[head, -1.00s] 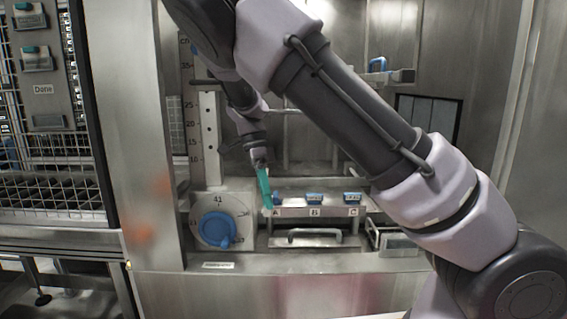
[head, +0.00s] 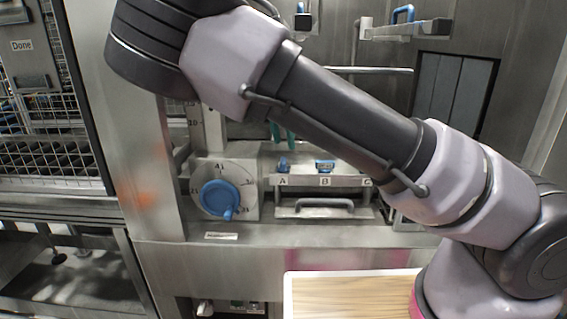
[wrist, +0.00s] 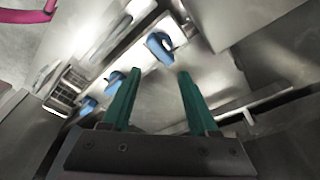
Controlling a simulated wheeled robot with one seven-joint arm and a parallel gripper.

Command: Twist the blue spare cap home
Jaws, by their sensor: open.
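Blue caps sit along a metal ledge (head: 345,182) labelled A, B and C in the head view. The cap at A (head: 283,164) is turned differently from the cap at B (head: 325,166); my arm hides C's cap. I cannot tell which is the spare. The wrist view shows a nearer blue cap (wrist: 160,46) beyond my fingertips and two farther blue caps, one (wrist: 114,79) and another (wrist: 87,106), to the left. My gripper (wrist: 158,78) is open, its teal fingers apart with nothing between them. In the head view its fingers (head: 283,132) show partly below my arm, above the ledge.
A blue dial (head: 219,199) is on a plate left of the ledge. A grey handle (head: 315,204) is below the labels. A wood-floored white tray (head: 350,296) lies in front. A wire-mesh rack (head: 45,145) stands at the left.

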